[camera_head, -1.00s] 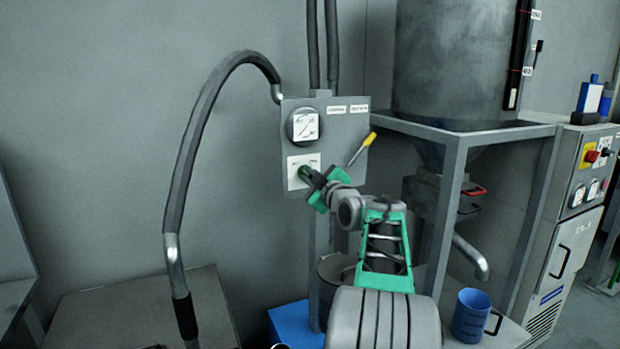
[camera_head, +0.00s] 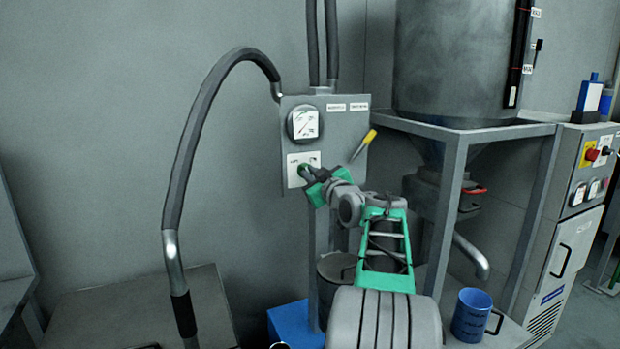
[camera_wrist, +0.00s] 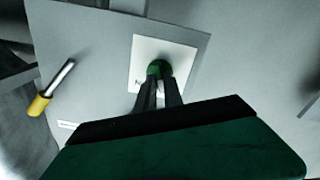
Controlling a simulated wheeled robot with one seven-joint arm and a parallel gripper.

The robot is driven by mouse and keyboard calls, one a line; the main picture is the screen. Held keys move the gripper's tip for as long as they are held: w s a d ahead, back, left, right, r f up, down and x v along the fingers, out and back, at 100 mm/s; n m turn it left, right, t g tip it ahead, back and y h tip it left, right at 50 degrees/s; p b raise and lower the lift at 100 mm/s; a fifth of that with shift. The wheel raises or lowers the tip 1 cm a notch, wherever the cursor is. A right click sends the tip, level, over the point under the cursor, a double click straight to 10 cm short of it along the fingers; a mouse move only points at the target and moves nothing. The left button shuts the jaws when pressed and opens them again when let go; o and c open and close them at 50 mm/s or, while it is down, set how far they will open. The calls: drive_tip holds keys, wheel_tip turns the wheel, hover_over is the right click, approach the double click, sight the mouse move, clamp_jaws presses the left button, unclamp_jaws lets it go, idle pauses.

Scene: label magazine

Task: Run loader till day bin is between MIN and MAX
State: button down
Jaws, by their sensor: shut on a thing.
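My gripper (camera_head: 310,177) is at the lower left of the grey loader panel (camera_head: 350,118). In the wrist view its two dark fingers (camera_wrist: 159,88) are shut on a green knob (camera_wrist: 158,68) on a white plate (camera_wrist: 180,55). A round gauge (camera_head: 305,123) sits above the plate. A lever with a yellow grip (camera_head: 370,136) sticks out at the panel's right; it also shows in the wrist view (camera_wrist: 39,105). The day bin (camera_head: 455,60) is the large grey cylinder at upper right. Its dark sight strip (camera_head: 519,55) bears small labels; the level is too small to read.
A thick grey hose (camera_head: 178,180) arches from the panel to the left. A blue cup (camera_head: 472,315) stands under a metal spout (camera_head: 472,258) below the bin. The bin's frame (camera_head: 445,200) stands right of my arm. A control cabinet (camera_head: 575,220) is at far right.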

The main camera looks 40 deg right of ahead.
drive_tip(key=shift+d+m+p, duration=0.15)
drive_tip(key=shift+m+p, duration=1.1)
drive_tip(key=shift+m, duration=5.75)
drive_tip(key=c, duration=1.5)
unclamp_jaws()
drive_tip(key=shift+o, duration=0.2)
drive_tip(key=v, duration=0.7)
drive_tip(key=shift+s+b, duration=0.4)
